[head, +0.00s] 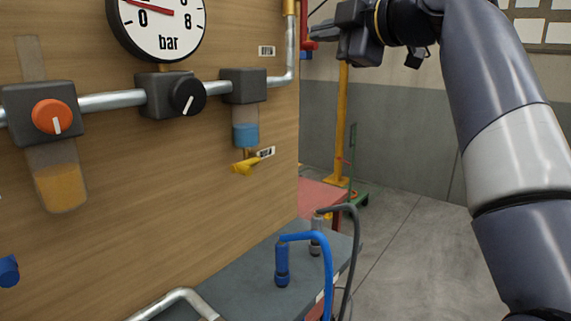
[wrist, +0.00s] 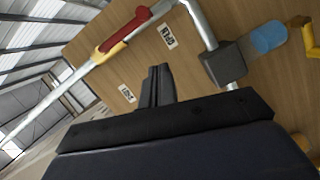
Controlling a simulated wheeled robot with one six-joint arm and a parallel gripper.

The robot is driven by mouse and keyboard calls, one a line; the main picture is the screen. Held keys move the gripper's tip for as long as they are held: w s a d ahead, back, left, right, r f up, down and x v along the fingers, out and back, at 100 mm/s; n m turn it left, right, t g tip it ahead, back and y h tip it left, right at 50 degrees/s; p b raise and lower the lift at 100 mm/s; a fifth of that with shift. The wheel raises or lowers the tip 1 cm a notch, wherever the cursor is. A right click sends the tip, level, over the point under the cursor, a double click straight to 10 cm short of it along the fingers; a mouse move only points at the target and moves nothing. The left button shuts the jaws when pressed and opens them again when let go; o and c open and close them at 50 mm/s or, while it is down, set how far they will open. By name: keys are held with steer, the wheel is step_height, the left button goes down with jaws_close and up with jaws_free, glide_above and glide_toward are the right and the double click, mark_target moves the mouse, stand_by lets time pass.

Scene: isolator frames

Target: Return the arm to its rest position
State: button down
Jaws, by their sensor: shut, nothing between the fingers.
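My arm rises along the right side of the head view and bends at the top. My gripper (head: 318,36) is at the top centre there, pointing left, near the upper right edge of the wooden panel. In the wrist view my gripper (wrist: 158,72) shows its fingers together with nothing between them. It is apart from the panel and its fittings.
The wooden panel (head: 225,140) bears a gauge (head: 160,22), an orange knob (head: 52,117), a black knob (head: 187,97) and pipes. A red-handled valve (wrist: 125,30) is near my gripper. Blue (head: 282,264) and grey (head: 317,236) hose connectors stand below. Floor at right is open.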

mark_target(304, 36)
steer(key=w+f+p, duration=0.1)
steer(key=w, duration=0.6)
steer(key=s+a+r+m+g+p, duration=0.2)
steer(key=r+m+p, duration=0.2)
steer(key=p, duration=0.9)
steer(key=s+a+r+m+g+y+p, duration=0.1)
steer(key=r+m+p, duration=0.4)
steer(key=p, duration=0.8)
steer(key=shift+s+a+m+g, duration=0.4)
steer(key=shift+s+a+m, duration=0.4)
steer(key=shift+s, duration=0.35)
steer(key=shift+s+f, duration=0.1)
steer(key=shift+f, duration=0.1)
